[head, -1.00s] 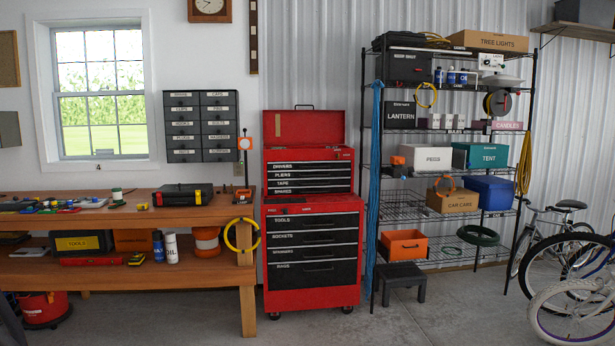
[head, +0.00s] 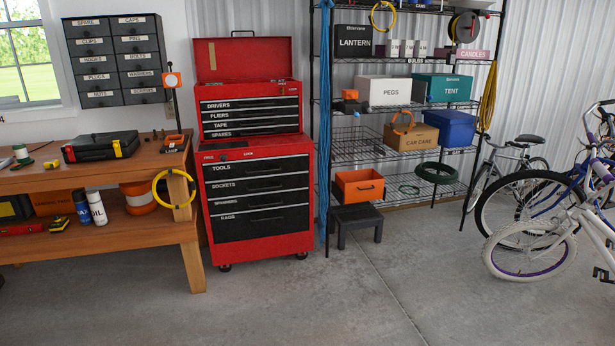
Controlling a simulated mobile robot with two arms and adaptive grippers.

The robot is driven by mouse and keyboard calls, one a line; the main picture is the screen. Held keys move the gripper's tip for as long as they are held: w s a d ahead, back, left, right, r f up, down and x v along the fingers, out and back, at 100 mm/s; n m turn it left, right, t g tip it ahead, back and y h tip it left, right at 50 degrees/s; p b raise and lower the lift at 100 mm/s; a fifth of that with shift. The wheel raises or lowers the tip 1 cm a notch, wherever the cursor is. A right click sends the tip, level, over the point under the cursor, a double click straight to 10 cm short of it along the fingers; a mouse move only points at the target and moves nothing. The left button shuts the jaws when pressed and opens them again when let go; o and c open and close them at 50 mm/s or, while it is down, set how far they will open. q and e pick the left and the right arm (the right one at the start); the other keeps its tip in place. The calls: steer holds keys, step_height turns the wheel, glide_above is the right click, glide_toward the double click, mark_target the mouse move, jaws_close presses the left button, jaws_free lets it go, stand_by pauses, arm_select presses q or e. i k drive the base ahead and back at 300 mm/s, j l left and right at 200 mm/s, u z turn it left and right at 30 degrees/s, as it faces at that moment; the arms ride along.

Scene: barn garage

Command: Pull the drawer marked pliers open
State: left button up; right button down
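The drawer marked pliers (head: 250,116) is the second one down in the upper part of the red tool chest (head: 306,146). It is black with a white label strip and looks shut. The drivers drawer (head: 250,105) is above it, and the tape drawer (head: 250,125) and spares drawer (head: 250,133) are below it. The chest's top lid (head: 243,60) stands open. Neither of my grippers shows in the head view.
A wooden workbench (head: 100,178) stands close on the left of the chest, with a yellow ring (head: 157,190) at its near corner. A black step stool (head: 357,224) and wire shelving (head: 350,150) stand on the right. Bicycles (head: 545,225) are far right. The concrete floor (head: 310,300) in front is clear.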

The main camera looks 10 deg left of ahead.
mark_target(281, 110)
steer(key=i+j+u, duration=0.2)
steer(key=i+u, duration=0.3)
steer(key=i, duration=0.15)
steer(key=i+u, duration=0.45)
steer(key=i, duration=0.25)
